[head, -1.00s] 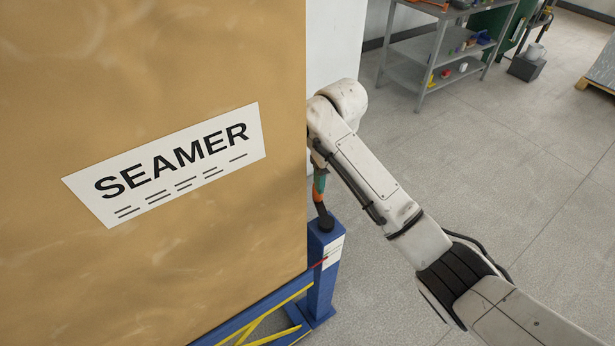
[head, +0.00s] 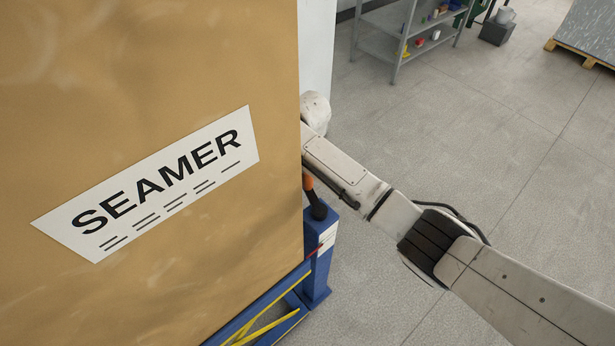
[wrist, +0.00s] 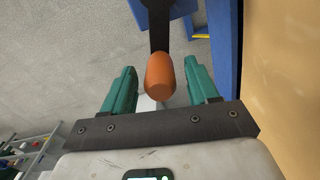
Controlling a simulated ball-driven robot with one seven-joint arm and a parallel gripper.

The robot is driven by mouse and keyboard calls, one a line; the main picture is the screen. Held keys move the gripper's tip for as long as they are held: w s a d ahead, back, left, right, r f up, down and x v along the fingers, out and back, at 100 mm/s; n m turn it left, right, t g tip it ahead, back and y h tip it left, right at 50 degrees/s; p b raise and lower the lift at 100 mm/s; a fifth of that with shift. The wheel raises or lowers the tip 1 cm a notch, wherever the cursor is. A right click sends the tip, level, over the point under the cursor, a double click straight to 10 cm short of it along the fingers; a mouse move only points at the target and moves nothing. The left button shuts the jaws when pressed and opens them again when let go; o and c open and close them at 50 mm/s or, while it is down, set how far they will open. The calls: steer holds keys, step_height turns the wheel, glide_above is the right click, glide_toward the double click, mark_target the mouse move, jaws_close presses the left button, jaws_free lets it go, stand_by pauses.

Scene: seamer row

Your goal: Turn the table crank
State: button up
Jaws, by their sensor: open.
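The table crank shows in the head view as a dark arm with an orange grip (head: 308,183) at the top of a blue post (head: 318,250), beside the large tan box. In the wrist view the orange crank grip (wrist: 160,74) hangs from its dark arm (wrist: 159,25). My gripper (wrist: 161,85) is open, with one green finger on each side of the orange grip. The grip appears between the fingers with a gap on both sides. I cannot tell how deep it sits between them. In the head view the box hides my gripper.
The big tan box labelled SEAMER (head: 150,185) fills the left of the head view, above a blue and yellow frame (head: 265,325). A grey shelf (head: 400,40) and a pallet (head: 580,52) stand at the back. The grey floor on the right is clear.

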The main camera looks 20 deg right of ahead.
steer(key=shift+f, duration=0.7)
steer(key=shift+c, duration=0.3)
jaws_close()
